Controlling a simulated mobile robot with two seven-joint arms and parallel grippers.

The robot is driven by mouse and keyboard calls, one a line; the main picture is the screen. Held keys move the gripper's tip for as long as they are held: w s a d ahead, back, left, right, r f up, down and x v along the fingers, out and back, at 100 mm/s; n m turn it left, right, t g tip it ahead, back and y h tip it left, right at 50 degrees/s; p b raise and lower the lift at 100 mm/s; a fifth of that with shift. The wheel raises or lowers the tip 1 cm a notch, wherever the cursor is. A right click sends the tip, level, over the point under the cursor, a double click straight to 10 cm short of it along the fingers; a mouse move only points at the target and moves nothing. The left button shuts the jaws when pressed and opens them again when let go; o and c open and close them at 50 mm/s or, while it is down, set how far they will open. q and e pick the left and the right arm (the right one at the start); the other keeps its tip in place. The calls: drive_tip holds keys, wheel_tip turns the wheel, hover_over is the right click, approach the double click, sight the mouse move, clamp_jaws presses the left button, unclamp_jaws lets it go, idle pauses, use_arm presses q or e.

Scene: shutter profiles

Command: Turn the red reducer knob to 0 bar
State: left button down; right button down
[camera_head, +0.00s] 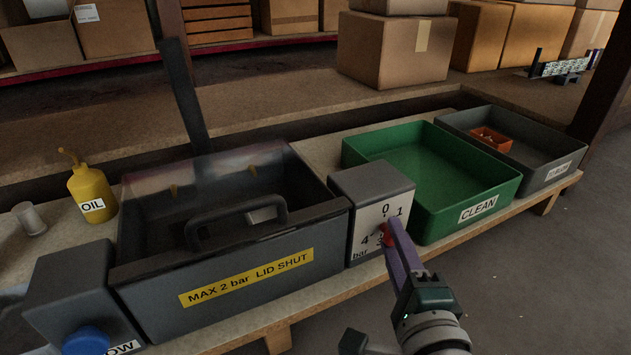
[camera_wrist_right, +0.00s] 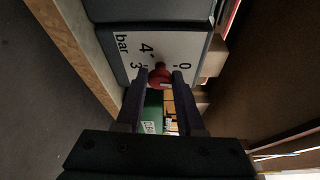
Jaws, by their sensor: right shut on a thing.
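The red reducer knob (camera_head: 386,240) sits on the white dial face (camera_head: 366,222) of a grey box, marked 0, 1, 3, 4 and "bar". My right gripper (camera_head: 389,230) reaches up to the dial from the lower right. Its fingers are shut on the knob. In the right wrist view, the red knob (camera_wrist_right: 159,75) sits between the two fingertips of the right gripper (camera_wrist_right: 158,82), with 0 to its right and 3 and 4 to its left. The fingers hide part of the dial, and I cannot tell which mark the knob points to. My left gripper is not in view.
Left of the dial stands a grey tank (camera_head: 240,284) labelled "MAX 2 bar LID SHUT", with a handled lid. A blue knob (camera_head: 86,341) is at lower left, a yellow oil can (camera_head: 91,187) behind it. A green CLEAN tray (camera_head: 477,211) and a grey tray (camera_head: 559,173) stand right.

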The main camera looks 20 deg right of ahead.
drive_tip(key=shift+n, duration=0.5)
drive_tip(key=shift+b, duration=0.3)
drive_tip(key=c, duration=0.5)
unclamp_jaws()
drive_tip(key=shift+c, duration=0.2)
drive_tip(key=shift+s, duration=0.1)
drive_tip(key=p+v, duration=0.2)
drive_tip(key=v, duration=0.8)
drive_tip(key=shift+f+p, duration=0.25)
drive_tip(key=shift+p, duration=0.15)
drive_tip(key=shift+r, duration=0.1)
